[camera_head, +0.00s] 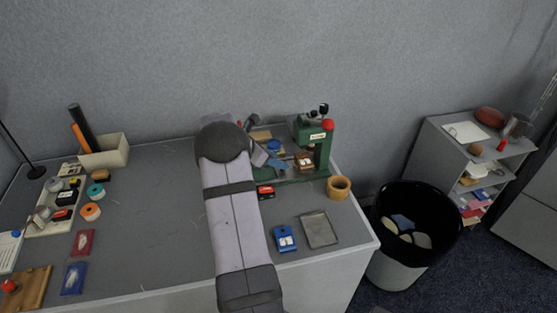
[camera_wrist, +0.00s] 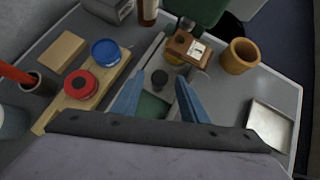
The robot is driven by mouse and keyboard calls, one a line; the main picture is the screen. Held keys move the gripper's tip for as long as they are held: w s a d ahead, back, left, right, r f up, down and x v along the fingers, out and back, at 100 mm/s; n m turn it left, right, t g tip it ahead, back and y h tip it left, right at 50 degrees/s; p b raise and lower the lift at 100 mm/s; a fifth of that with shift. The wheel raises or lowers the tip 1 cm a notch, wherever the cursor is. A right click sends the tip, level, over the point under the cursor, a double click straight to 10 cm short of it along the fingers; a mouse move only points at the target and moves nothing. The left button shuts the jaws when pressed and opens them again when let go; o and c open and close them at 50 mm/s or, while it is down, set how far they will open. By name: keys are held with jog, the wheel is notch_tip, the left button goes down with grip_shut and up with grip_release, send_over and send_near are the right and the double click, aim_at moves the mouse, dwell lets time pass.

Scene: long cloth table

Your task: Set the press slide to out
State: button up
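My gripper (camera_wrist: 160,76) has two blue fingers spread apart, one on each side of the black knob. No contact is visible. A brown block with a white label (camera_wrist: 187,48) sits on the press beyond the fingers; it also shows in the head view (camera_head: 304,161). I cannot tell the slide's exact position.
A wooden ring (camera_wrist: 239,57) and a metal tray (camera_wrist: 270,124) lie to the right. A wooden board (camera_wrist: 92,100) with red and blue round items (camera_wrist: 105,51) is to the left. A black bin (camera_head: 415,222) stands past the table's right edge.

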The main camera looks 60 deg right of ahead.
jog(key=shift+x, duration=0.9)
grip_shut()
jog(key=w+a+p, duration=0.1)
jog(key=w+a, duration=0.6)
jog(key=shift+w+a, duration=0.2)
grip_release()
jog(key=shift+w+a, duration=0.1)
